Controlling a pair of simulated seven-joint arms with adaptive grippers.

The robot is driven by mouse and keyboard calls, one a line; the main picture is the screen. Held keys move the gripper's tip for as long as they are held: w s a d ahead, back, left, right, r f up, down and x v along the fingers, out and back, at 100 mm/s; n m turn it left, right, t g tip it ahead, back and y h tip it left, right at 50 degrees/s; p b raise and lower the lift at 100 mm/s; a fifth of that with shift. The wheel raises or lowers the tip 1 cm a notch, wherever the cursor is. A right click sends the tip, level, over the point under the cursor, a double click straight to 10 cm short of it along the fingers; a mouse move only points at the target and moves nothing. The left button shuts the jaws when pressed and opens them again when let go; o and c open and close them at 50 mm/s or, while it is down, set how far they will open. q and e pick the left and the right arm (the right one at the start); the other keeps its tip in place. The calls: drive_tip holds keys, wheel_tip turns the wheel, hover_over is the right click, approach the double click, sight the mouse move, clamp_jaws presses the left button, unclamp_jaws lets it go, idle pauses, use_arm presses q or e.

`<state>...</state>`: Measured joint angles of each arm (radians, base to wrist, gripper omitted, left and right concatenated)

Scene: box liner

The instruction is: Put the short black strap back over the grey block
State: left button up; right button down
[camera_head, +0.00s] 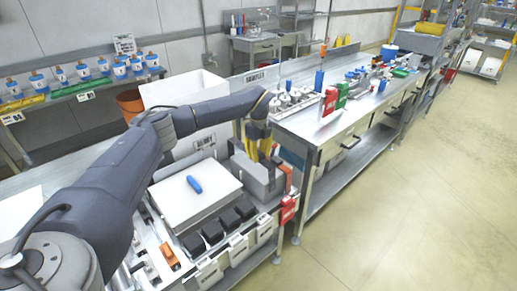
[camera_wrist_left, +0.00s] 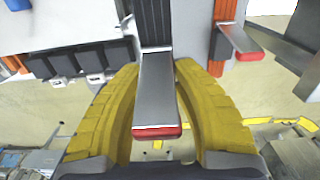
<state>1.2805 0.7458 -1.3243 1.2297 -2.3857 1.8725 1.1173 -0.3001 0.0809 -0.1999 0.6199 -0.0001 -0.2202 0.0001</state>
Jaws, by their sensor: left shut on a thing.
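The grey block (camera_head: 258,182) sits on the near bench, just below my left gripper (camera_head: 262,157). In the left wrist view, the short black strap (camera_wrist_left: 153,22) comes down from the top and ends in a flat grey end piece (camera_wrist_left: 155,85) with a red tip. The yellow fingers of my left gripper (camera_wrist_left: 157,125) lie on both sides of this end piece and are shut on it. In the head view the black strap is hard to make out behind the fingers. My right gripper is in neither view.
A second bench (camera_head: 330,128) stands to the right.

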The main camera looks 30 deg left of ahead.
sight(259, 174)
use_arm(q)
drive_tip(key=shift+f, duration=4.2)
drive_tip(key=o, duration=1.7)
drive_tip(key=shift+r, duration=0.15)
drive_tip(key=shift+r, duration=4.35)
